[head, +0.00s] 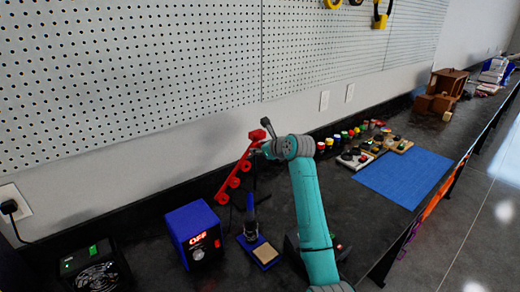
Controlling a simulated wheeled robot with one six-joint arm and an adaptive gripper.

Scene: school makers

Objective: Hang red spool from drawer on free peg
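My gripper (264,142) is at the end of my teal arm, in the middle of the head view. Its fingers are too small and too covered to tell whether they are open or shut. A red slanted piece with several round parts (234,183) shows just left of and below it, and its top end overlaps the gripper in the picture. I cannot tell if they touch or if this is the red spool. A pegboard (130,75) covers the wall behind. No drawer or free peg can be made out clearly.
A blue soldering station (195,236) and an iron stand (262,252) stand on the dark bench (150,225). Several small coloured items (345,137) line the wall. A blue mat (404,177) lies clear at the right. Brown wooden boxes (438,98) stand beyond. Yellow tools (380,20) hang above.

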